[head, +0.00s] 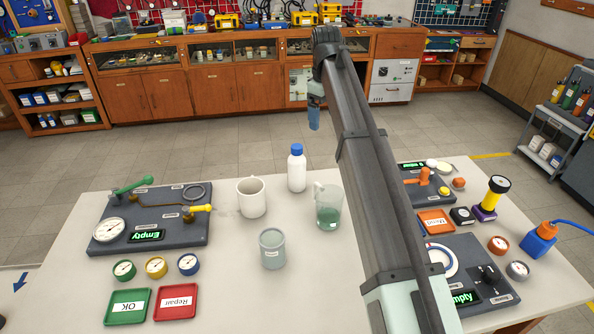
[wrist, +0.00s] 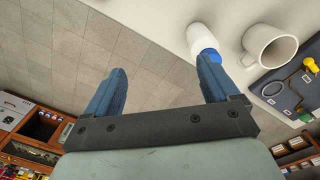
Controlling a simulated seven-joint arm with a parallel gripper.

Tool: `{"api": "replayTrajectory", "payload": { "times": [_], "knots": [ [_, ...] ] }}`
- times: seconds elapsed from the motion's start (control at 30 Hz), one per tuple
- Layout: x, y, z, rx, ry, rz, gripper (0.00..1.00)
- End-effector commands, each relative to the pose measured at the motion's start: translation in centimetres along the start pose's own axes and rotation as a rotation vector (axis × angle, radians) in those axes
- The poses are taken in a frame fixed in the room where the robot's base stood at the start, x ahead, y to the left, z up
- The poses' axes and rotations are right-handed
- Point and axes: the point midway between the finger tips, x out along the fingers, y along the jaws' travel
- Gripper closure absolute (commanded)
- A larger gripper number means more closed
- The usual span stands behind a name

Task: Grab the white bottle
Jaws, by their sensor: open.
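The white bottle (head: 297,170) with a blue cap stands upright near the far edge of the white table, between a white mug and a glass beaker. In the head view my gripper (head: 314,116) hangs beyond the table's far edge, above and to the right of the bottle; one blue finger shows there.
A white mug (head: 252,197) stands left of the bottle, a glass beaker (head: 328,206) right of it. A grey cup (head: 272,248) stands nearer. Gauge panels (head: 150,220) flank these. Bare table (head: 235,290) lies in front.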

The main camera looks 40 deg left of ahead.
Motion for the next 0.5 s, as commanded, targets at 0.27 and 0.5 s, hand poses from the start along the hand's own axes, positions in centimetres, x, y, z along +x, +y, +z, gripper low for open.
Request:
{"api": "replayTrajectory", "payload": {
  "times": [0.27,0.5],
  "knots": [
    [-2.4,-6.0,-3.0,-0.22,0.0,-0.055,0.12],
    [-0.8,-6.4,-3.1,-0.234,-0.001,-0.061,0.12]
  ]
}}
